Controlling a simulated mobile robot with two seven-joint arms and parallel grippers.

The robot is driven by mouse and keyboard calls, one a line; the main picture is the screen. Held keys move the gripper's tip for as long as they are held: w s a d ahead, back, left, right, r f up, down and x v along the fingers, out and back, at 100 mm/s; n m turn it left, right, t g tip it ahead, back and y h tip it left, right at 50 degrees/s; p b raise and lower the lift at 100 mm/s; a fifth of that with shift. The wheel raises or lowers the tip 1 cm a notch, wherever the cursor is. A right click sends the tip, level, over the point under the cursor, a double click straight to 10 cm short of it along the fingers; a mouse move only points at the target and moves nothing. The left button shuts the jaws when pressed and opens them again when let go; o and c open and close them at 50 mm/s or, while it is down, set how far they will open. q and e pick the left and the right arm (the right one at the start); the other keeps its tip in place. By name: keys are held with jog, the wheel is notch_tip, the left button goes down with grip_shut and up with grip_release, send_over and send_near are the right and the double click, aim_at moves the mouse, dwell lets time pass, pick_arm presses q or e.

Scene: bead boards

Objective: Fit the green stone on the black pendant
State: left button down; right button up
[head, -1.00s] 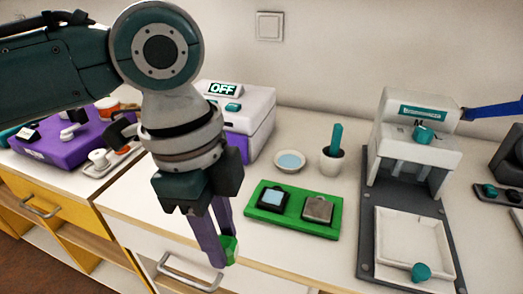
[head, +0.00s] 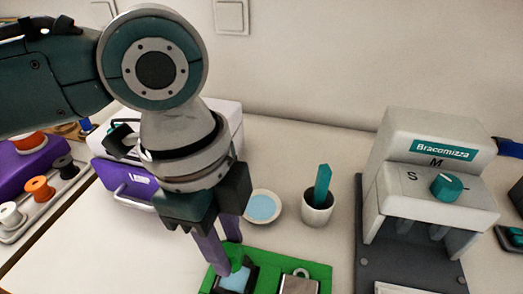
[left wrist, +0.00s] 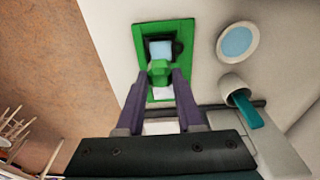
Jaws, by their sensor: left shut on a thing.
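My left gripper (head: 232,261) is shut on the green stone (left wrist: 158,69), which sits between its purple fingertips in the left wrist view. The black pendant (left wrist: 178,47) lies on the green board (left wrist: 141,42) and shows a pale blue square face. In the head view the pendant (head: 252,277) is at the bottom edge, and the fingertips are over or close beside it and partly cover it. I cannot tell whether the stone touches the pendant. My right gripper is not in view.
A silver-grey pendant (head: 298,285) lies on the same board, right of the black one. Behind stand a dish with a blue inside (head: 262,207) and a white cup (head: 317,211) holding a teal stick. A press (head: 425,180) stands at right, spools (head: 38,189) at left.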

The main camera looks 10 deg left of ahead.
pick_arm(q)
notch_tip(320, 180, down, 3)
jog(key=b, duration=0.3)
jog(key=shift+f+b, duration=0.2)
jog(key=shift+b, duration=0.15)
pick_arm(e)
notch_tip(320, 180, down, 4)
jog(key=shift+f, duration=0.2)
pick_arm(q)
jog(key=shift+f, duration=0.2)
jog(key=shift+w+f, duration=0.1)
jog(key=shift+f, duration=0.45)
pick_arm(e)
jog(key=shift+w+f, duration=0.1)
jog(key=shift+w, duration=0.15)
pick_arm(q)
jog(key=shift+p, duration=0.35)
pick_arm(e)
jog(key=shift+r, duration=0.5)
pick_arm(q)
jog(key=shift+f+p, duration=0.4)
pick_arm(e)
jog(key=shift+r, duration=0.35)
pick_arm(q)
jog(key=shift+c, duration=2.3)
grip_release()
jog(key=shift+o, duration=0.3)
